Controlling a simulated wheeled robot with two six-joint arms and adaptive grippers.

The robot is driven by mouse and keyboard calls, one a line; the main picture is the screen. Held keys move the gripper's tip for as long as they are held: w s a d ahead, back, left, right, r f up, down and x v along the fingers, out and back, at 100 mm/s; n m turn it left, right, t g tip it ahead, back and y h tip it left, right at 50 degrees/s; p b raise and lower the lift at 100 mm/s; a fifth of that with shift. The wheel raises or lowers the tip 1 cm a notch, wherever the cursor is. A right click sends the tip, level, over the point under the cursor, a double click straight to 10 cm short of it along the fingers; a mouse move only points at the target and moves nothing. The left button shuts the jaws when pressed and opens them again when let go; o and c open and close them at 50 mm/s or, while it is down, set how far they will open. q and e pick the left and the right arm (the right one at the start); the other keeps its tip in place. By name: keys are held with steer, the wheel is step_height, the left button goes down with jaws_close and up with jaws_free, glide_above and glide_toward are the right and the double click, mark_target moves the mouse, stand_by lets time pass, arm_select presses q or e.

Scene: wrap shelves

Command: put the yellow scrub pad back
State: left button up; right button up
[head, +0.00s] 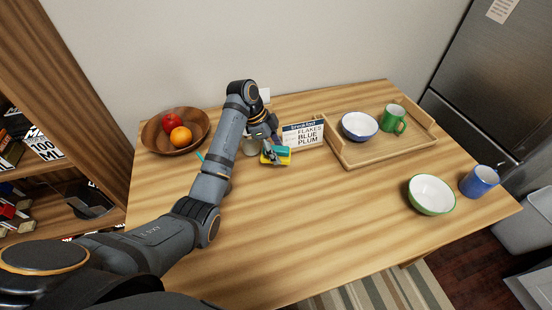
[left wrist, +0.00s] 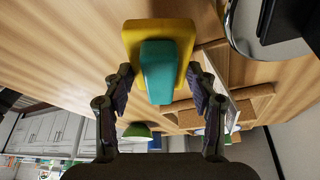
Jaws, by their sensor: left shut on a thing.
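The yellow scrub pad (head: 267,159) has a teal block on one face. It is at the middle back of the wooden table, left of the breakfast card (head: 303,134). My left gripper (head: 274,150) is shut on it. In the left wrist view the yellow pad (left wrist: 133,40) lies beyond the fingertips, and the teal part sits between the fingers of the gripper (left wrist: 160,85). I cannot tell whether the pad touches the table. My right gripper is in neither view.
A wooden bowl (head: 152,136) with fruit stands at the back left. A wooden tray (head: 372,154) holds a blue-rimmed bowl (head: 359,125) and a green mug (head: 392,120). A green-rimmed bowl (head: 431,194) and blue mug (head: 480,181) stand at the right. The table's front middle is clear.

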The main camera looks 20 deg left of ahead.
arm_select(q)
steer(key=shift+w+f, duration=0.1)
steer(key=shift+f, duration=0.05)
step_height(320, 180, down, 3)
steer(key=shift+w+f, duration=0.1)
steer(key=shift+f, duration=0.1)
steer(key=o, duration=1.1)
steer(key=shift+f, duration=0.1)
